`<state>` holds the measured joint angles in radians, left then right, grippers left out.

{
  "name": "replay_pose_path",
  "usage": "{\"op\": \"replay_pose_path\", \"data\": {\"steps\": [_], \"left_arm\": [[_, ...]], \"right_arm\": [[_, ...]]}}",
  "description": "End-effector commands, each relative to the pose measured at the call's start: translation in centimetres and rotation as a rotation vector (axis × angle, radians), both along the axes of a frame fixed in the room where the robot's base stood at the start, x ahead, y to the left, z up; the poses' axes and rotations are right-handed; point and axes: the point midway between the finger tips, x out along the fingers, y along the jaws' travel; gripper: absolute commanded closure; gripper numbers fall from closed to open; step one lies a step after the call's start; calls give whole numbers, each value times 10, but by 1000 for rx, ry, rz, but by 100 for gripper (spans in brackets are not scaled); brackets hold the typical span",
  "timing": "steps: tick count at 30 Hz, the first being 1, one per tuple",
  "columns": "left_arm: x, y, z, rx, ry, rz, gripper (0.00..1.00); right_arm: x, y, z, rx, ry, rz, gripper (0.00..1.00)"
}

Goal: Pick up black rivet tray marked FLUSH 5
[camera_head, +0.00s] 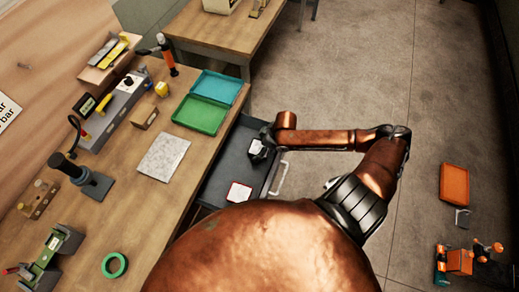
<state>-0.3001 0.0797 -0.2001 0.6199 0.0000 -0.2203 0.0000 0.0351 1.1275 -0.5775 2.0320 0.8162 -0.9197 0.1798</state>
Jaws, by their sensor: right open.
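I cannot make out a black rivet tray marked FLUSH 5 for certain; no such marking is readable. A dark drawer (222,172) stands open at the bench's right side. My right gripper (260,148) is over the drawer's far part, open, with a small whitish item close to its fingers. Whether they touch is too small to tell. A white card with a red border (239,192) lies in the near part of the drawer. My left gripper is not in view.
The wooden bench (135,205) holds a green tray (199,114), a teal tray (216,87), a grey speckled plate (164,157), green tape (114,265) and several tools. The drawer handle (279,179) juts right. An orange bin (454,184) stands on the floor at right.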

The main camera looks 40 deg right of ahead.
Motion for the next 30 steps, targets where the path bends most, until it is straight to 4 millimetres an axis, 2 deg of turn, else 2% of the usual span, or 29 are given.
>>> {"op": "replay_pose_path", "data": {"steps": [28,30], "left_arm": [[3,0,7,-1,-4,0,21],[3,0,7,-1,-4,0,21]], "right_arm": [[0,0,-5,1,1,-1,18],[0,0,-5,1,1,-1,22]]}}
